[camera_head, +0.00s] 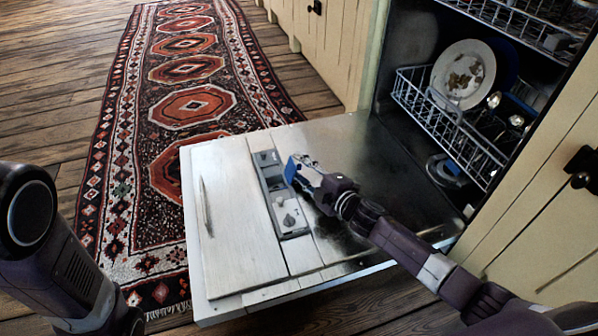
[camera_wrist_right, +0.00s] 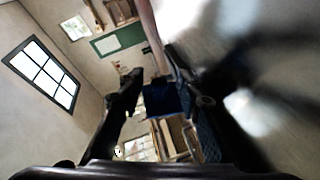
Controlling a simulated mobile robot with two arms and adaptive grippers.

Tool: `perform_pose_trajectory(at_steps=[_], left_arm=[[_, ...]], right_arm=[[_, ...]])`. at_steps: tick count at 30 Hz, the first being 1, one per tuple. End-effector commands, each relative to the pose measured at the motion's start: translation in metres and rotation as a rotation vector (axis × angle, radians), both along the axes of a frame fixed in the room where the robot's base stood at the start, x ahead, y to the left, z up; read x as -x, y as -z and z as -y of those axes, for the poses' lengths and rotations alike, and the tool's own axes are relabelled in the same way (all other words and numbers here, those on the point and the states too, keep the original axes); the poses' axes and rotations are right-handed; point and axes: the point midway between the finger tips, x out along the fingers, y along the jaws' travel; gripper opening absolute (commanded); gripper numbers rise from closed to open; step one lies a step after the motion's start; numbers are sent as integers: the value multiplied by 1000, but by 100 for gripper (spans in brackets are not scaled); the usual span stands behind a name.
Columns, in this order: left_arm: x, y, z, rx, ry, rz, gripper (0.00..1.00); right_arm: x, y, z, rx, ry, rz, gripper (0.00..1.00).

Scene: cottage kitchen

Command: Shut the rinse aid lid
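The dishwasher door (camera_head: 345,150) lies folded down flat, with a narrow grey dispenser panel (camera_head: 291,216) set into it. A small blue lid (camera_head: 290,170), seemingly the rinse aid lid, stands raised at the panel's right side. My right gripper (camera_head: 303,170) is just right of it, its fingertips close to the blue piece. In the right wrist view the blue lid (camera_wrist_right: 163,99) shows between my right gripper's two dark fingers (camera_wrist_right: 160,105), which are spread apart. Contact with the lid is unclear. My left arm shows at the lower left, with its gripper out of view.
The lower dish rack (camera_head: 445,118) with a plate (camera_head: 463,74) and cutlery stands inside the dishwasher at the right. A cabinet (camera_head: 540,190) with a black knob borders the door on the right. A patterned rug (camera_head: 190,105) lies left of the door.

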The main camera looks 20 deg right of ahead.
Motion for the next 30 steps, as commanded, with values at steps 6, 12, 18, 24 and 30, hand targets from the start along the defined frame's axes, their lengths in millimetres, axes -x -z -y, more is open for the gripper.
perform_pose_trajectory(at_steps=[6,12,18,24,30], left_arm=[[0,4,0,-1,0,0,62],[0,3,0,-1,0,1,62],[0,3,0,-1,0,0,62],[0,3,0,-1,0,0,62],[0,-3,0,-1,0,0,62]], right_arm=[[-6,1,-2,1,2,-1,32],[-6,1,-2,0,1,0,29],[-6,1,-2,0,1,0,7],[-5,1,-2,1,1,-1,0],[-5,-2,-3,22,0,0,0]])
